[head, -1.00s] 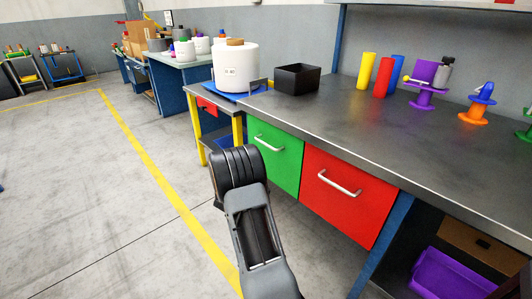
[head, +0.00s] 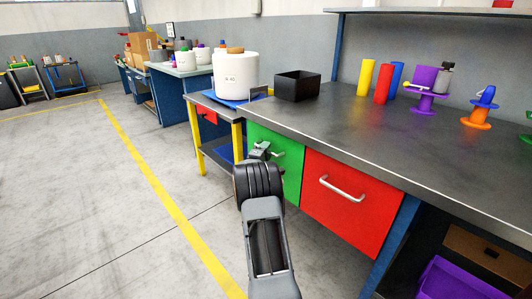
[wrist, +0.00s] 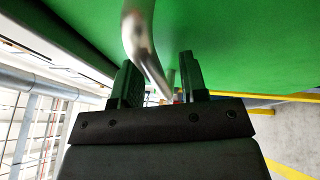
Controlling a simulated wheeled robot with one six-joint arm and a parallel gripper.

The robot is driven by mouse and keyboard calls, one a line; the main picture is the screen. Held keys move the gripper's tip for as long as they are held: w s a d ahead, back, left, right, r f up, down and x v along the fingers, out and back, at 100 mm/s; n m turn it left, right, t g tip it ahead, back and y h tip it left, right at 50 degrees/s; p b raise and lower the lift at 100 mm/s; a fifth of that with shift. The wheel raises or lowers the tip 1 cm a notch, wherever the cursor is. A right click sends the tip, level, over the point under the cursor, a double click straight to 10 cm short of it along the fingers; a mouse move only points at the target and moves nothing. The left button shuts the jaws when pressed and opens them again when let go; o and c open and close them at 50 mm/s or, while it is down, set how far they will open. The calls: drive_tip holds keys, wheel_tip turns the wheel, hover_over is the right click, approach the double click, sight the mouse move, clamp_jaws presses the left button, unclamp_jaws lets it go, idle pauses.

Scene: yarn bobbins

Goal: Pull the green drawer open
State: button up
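The green drawer (head: 292,176) is under the workbench, left of the red drawer, and its front looks shut. Its curved metal handle (wrist: 141,38) crosses the wrist view from the top down into the gap between my fingers. My gripper (wrist: 161,78) is open, with one finger on each side of the handle and visible space between them. In the head view my gripper (head: 261,150) is at the green front, hiding part of the handle. The green front also fills the upper wrist view (wrist: 230,45).
The red drawer (head: 325,204) with its own handle is close on the right. A side table (head: 238,137) with yellow legs stands to the left, bearing a white container (head: 236,77). A black bin (head: 298,86) sits on the bench. The floor at left is clear.

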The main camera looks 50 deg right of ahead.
clamp_jaws()
idle(0.4)
